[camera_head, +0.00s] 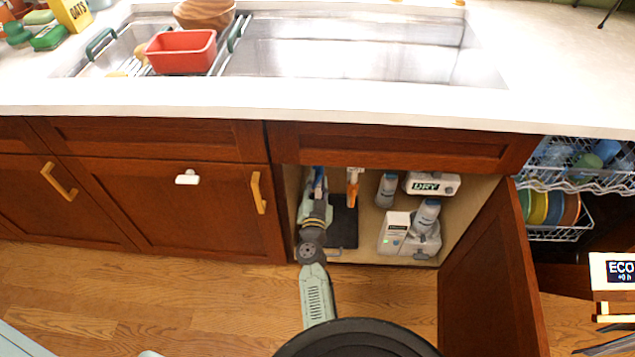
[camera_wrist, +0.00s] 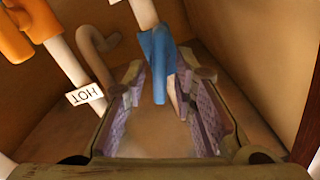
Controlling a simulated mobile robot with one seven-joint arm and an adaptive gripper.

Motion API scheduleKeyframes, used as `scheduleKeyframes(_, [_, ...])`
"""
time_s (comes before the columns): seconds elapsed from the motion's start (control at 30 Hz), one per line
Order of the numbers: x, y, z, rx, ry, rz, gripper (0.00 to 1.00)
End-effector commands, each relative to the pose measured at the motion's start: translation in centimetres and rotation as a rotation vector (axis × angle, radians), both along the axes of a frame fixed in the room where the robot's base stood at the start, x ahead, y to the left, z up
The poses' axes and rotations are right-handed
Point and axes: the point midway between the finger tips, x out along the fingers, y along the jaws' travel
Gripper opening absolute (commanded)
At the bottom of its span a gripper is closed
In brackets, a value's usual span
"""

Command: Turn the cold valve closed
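The blue cold valve (camera_head: 319,178) is at the back left of the open cabinet under the sink. In the wrist view the blue handle (camera_wrist: 159,62) hangs from a pale pipe, its end between the fingertips and closer to the right finger. I cannot tell if it touches that finger. My gripper (camera_wrist: 168,85) is open, with one finger on each side of the handle. In the head view my arm reaches into the cabinet's left side and my gripper (camera_head: 318,198) is just below the valve, partly hidden by the wrist.
A dark panel (camera_head: 343,226) is beside my arm. Bottles and boxes (camera_head: 396,230) fill the cabinet's right. The open door (camera_head: 492,265) juts out at right.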

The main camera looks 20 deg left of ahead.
Motion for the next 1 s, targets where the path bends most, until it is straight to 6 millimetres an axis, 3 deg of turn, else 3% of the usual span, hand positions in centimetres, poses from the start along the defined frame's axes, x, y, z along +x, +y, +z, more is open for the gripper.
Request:
scheduleKeyframes(0.33, [0.01,0.00,0.00,0.000,0.000,0.000,0.00])
scheduleKeyframes(0.73, [0.06,-0.06,0.03,0.022,0.006,-0.001,0.00])
scheduleKeyframes(1.0, [0.12,-0.19,0.00,0.154,0.044,-0.001,0.00])
